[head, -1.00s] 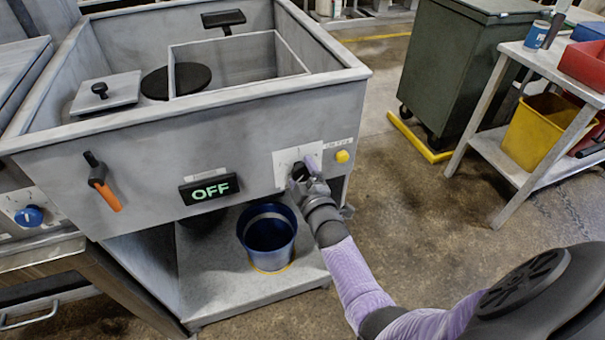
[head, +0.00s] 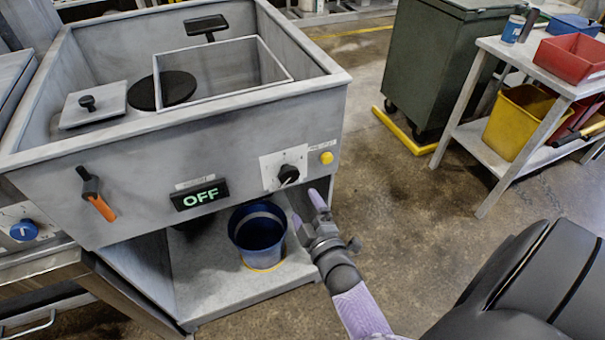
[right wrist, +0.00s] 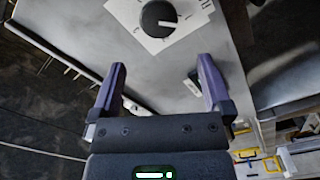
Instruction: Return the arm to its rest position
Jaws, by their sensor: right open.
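My right gripper (head: 307,208) is open and empty, in front of the compactor's front panel and a little below the black dial (head: 288,174). Its two purple fingers stand apart in the right wrist view (right wrist: 162,85), with the dial (right wrist: 158,18) beyond them. The gripper is apart from the dial. My right arm comes in from the lower right of the head view. My left gripper is not in view.
The compactor (head: 140,150) has an OFF display (head: 200,194), an orange-handled lever (head: 102,207) and a yellow button (head: 327,158). A blue bucket (head: 257,240) stands on the shelf below.

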